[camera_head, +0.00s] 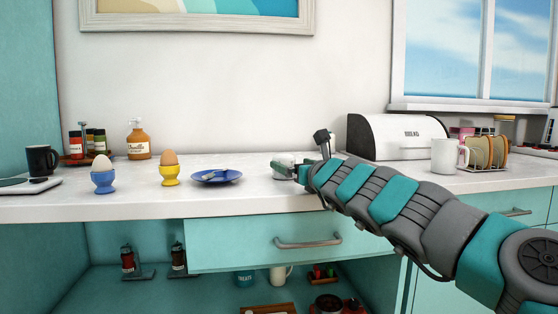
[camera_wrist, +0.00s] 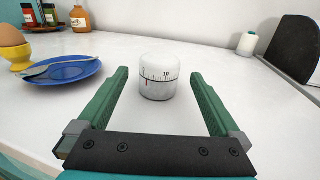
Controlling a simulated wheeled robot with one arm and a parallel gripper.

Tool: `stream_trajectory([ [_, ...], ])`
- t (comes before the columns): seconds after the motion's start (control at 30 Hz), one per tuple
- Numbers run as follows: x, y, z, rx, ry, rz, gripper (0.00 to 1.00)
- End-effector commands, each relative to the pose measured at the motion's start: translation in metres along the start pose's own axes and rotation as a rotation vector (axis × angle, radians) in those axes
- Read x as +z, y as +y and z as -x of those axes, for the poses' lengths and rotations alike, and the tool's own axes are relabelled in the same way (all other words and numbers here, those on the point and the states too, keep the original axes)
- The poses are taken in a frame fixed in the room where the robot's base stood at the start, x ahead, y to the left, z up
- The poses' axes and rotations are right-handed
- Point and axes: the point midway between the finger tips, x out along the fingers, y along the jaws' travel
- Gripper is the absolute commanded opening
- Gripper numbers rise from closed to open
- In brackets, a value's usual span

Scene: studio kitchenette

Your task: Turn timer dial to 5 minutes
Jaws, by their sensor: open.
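The timer (camera_wrist: 159,78) is a small white cylinder with a dark scale band and a red mark, standing upright on the counter. In the wrist view the numeral 10 shows right of its middle, and the red mark sits left of it, below a numeral at the left that is hard to read. My gripper (camera_wrist: 157,82) is open, its two green fingers on either side of the timer with gaps, the timer near the fingertips. In the head view the timer (camera_head: 284,160) is partly hidden by my gripper (camera_head: 290,172).
A blue plate (camera_head: 217,176) with a spoon, a yellow egg cup (camera_head: 170,175) and a blue egg cup (camera_head: 103,181) stand to the left. A bread bin (camera_head: 395,137), white mug (camera_head: 445,156) and toast rack (camera_head: 486,154) are to the right. The counter around the timer is clear.

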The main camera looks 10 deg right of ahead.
Motion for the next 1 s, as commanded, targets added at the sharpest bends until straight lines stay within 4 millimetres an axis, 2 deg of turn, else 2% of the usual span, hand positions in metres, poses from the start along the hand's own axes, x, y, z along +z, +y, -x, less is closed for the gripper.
stream_trajectory([
  [0.23, 0.0, 0.001, -0.034, -0.001, 0.005, 0.001, 1.0],
  [0.5, 0.001, 0.0, -0.055, -0.001, 0.0, 0.0, 1.0],
  [0.9, 0.001, 0.0, -0.06, 0.0, 0.0, 0.0, 1.0],
  [1.0, 0.001, 0.001, -0.06, 0.0, -0.001, 0.0, 0.91],
])
